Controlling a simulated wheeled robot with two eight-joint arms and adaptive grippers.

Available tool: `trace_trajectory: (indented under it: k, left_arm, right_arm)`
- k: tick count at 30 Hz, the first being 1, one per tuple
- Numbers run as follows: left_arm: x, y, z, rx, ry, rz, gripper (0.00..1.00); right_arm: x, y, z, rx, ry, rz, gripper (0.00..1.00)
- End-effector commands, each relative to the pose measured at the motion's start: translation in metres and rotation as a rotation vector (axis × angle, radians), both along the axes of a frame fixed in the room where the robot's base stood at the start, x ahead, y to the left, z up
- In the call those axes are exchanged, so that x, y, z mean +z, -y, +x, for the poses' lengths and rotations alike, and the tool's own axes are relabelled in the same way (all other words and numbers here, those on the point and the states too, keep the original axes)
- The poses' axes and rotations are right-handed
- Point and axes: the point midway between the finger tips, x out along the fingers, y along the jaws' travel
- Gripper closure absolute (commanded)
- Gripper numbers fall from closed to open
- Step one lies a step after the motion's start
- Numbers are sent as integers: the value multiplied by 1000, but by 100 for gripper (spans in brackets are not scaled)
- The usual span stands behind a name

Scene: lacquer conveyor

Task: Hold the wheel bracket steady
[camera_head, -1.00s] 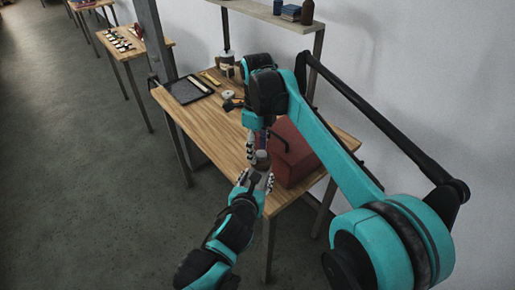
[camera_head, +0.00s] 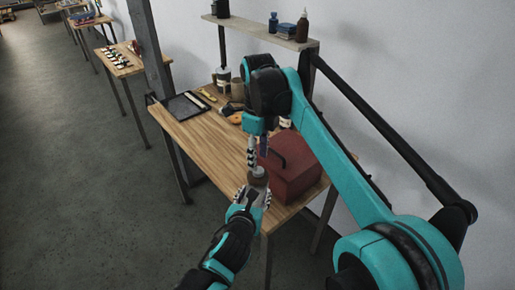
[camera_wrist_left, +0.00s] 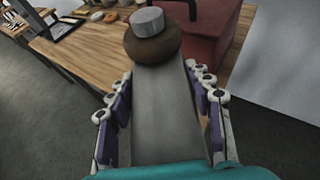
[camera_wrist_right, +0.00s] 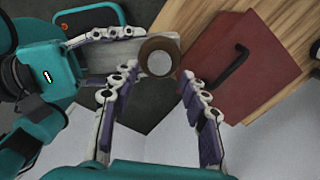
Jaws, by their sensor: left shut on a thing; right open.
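The wheel bracket is a flat grey bar (camera_wrist_left: 165,115) with a round brown wheel (camera_wrist_left: 152,42) and a grey hub at its far end. My left gripper (camera_wrist_left: 160,76) is shut on the bar, one finger along each side; it also shows in the head view (camera_head: 252,196). The wheel shows above its fingers in the head view (camera_head: 258,174). My right gripper (camera_head: 258,153) is open just above the wheel. In the right wrist view the wheel (camera_wrist_right: 158,57) lies just beyond the gap between my open right fingertips (camera_wrist_right: 159,76). I cannot tell whether they touch it.
A red box with a black handle (camera_head: 291,168) stands on the wooden table (camera_head: 205,138), right beside both grippers. A dark tray (camera_head: 185,105), a yellow tool and containers lie farther back. A shelf (camera_head: 262,30) stands by the wall. The table's left middle is clear.

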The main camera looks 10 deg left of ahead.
Motion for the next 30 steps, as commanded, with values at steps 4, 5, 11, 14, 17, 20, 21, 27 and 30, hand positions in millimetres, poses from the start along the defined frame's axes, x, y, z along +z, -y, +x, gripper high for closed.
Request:
trace_trajectory:
  k: [4,5,11,14,17,20,21,27,30]
  left_arm:
    - [1,0,0,-1,2,-1,100]
    - [1,0,0,-1,2,-1,100]
    - [1,0,0,-1,1,0,100]
    - [1,0,0,-1,2,-1,100]
    - [1,0,0,-1,2,-1,100]
    - [1,0,0,-1,2,-1,100]
    - [1,0,0,-1,2,0,100]
    - [1,0,0,-1,2,-1,100]
    - [1,0,0,-1,2,-1,100]
  right_arm:
    - [-23,0,0,0,-1,0,55]
    - [-27,0,0,0,-1,0,55]
    - [-41,0,-1,0,-1,0,55]
    - [-42,0,-1,0,-1,0,55]
    - [-42,0,-1,0,-1,0,55]
    - [-42,0,-1,0,-1,0,63]
    - [-42,0,-1,0,-1,0,74]
    - [-42,0,0,0,-1,0,100]
    - [-42,0,-1,32,0,0,100]
